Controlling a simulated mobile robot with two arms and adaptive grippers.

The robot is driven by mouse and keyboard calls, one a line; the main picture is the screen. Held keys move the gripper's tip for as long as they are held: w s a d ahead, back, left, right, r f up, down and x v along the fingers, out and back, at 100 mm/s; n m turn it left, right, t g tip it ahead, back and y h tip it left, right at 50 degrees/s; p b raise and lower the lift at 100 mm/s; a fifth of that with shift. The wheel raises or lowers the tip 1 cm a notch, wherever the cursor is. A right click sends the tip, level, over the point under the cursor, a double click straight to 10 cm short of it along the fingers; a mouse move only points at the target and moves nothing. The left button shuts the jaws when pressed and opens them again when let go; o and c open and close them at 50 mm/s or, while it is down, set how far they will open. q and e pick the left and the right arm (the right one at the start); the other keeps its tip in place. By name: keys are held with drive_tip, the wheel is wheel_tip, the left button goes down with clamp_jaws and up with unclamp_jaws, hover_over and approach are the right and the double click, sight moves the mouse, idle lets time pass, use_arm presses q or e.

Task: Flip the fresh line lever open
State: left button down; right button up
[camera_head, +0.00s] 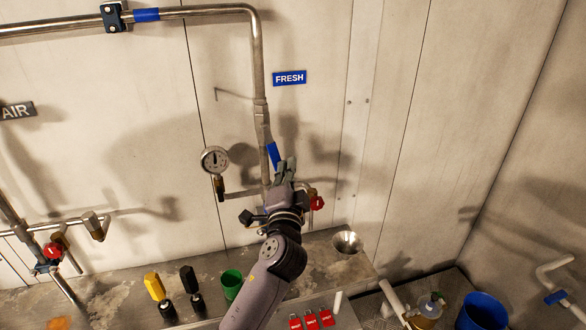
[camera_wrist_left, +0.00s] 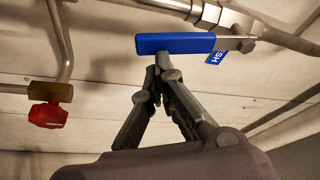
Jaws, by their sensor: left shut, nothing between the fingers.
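The fresh line lever has a blue handle (camera_head: 273,155) beside the vertical steel pipe (camera_head: 257,60), under the blue FRESH sign (camera_head: 289,78). The handle slants slightly from the pipe, its lower end toward the right. In the left wrist view the blue handle (camera_wrist_left: 175,43) lies across the top, with its metal end at the right by the pipe. My left gripper (camera_head: 288,165) is shut and empty, just right of the handle's lower end. In the wrist view its fingertips (camera_wrist_left: 165,64) are at the handle's lower edge; I cannot tell whether they touch. My right gripper is not in view.
A pressure gauge (camera_head: 215,159) stands left of the pipe. A red valve knob (camera_head: 317,203) is right of my gripper. Below, the counter (camera_head: 110,292) carries a green cup (camera_head: 231,284) and yellow and black-handled tools. A blue bucket (camera_head: 482,312) stands at lower right.

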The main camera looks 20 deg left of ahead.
use_arm(q)
drive_tip(key=shift+s+a+f, duration=0.25)
drive_tip(key=shift+a+f, duration=0.05)
drive_tip(key=shift+a, duration=0.4)
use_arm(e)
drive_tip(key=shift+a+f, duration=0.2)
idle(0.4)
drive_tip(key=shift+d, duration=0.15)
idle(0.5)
use_arm(q)
drive_tip(key=shift+r, duration=0.1)
